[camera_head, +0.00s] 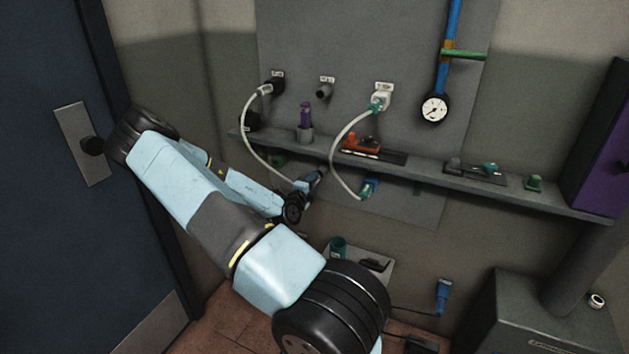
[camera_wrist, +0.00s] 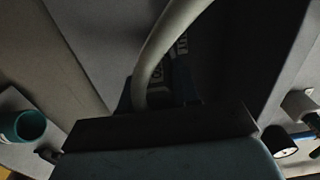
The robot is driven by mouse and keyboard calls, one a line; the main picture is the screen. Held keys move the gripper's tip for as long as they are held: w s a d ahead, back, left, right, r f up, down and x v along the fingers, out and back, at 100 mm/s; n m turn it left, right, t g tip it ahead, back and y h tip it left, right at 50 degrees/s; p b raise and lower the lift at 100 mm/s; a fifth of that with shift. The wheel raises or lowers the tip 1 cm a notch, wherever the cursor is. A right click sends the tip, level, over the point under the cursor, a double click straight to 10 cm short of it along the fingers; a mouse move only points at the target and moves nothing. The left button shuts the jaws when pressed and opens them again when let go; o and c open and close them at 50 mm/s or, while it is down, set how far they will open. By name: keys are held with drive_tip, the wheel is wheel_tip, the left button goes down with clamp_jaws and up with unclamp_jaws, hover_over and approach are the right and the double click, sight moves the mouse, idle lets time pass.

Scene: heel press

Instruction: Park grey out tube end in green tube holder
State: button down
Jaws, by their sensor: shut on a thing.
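The grey out tube (camera_head: 252,140) runs from a dark fitting at the left port of the wall panel and arcs down to my gripper (camera_head: 312,182). My gripper is shut on its end, below the shelf. In the wrist view the tube (camera_wrist: 168,45) rises from a blue and dark end fitting (camera_wrist: 182,82), largely hidden by my gripper (camera_wrist: 160,125).
A second pale tube (camera_head: 338,150) hangs from the right port to a blue fitting (camera_head: 369,188), right of my gripper. The shelf (camera_head: 430,178) is above. A teal cup (camera_head: 338,247) stands lower down and also shows in the wrist view (camera_wrist: 30,124). A gauge (camera_head: 433,108) hangs right.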

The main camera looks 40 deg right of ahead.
drive_tip(key=shift+v, duration=2)
drive_tip(key=shift+a, duration=0.1)
drive_tip(key=shift+v, duration=0.9)
drive_tip(key=w+a, duration=0.3)
drive_tip(key=w, duration=0.5)
drive_tip(key=w+a, duration=0.4)
drive_tip(key=w, duration=0.5)
drive_tip(key=shift+w, duration=0.25)
idle(0.5)
idle(0.4)
drive_tip(key=shift+x, duration=2.4)
